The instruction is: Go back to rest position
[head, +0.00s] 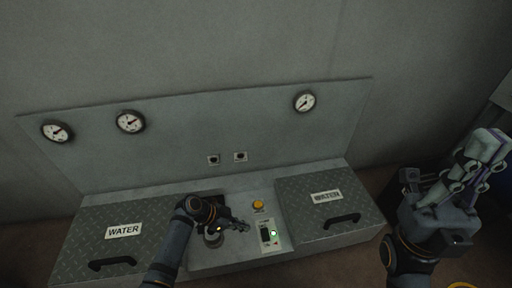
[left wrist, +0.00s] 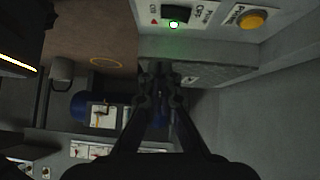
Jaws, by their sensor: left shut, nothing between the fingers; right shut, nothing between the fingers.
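My left gripper (head: 240,225) is low over the middle of the grey console, just left of the switch panel (head: 269,235). It is shut and empty; its fingers also show in the left wrist view (left wrist: 160,85). My right gripper (head: 487,150) is raised at the right of the head view, beyond the console's right end, shut and empty. The switch panel has a dark switch and a lit green light (left wrist: 173,25). A yellow button (head: 258,204) sits behind the panel and also shows in the left wrist view (left wrist: 252,20).
Two checkered lids labelled WATER, left (head: 80,235) and right (head: 295,205), have black handles and lie closed. Round gauges (head: 130,122) sit on the sloped back panel (head: 200,125).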

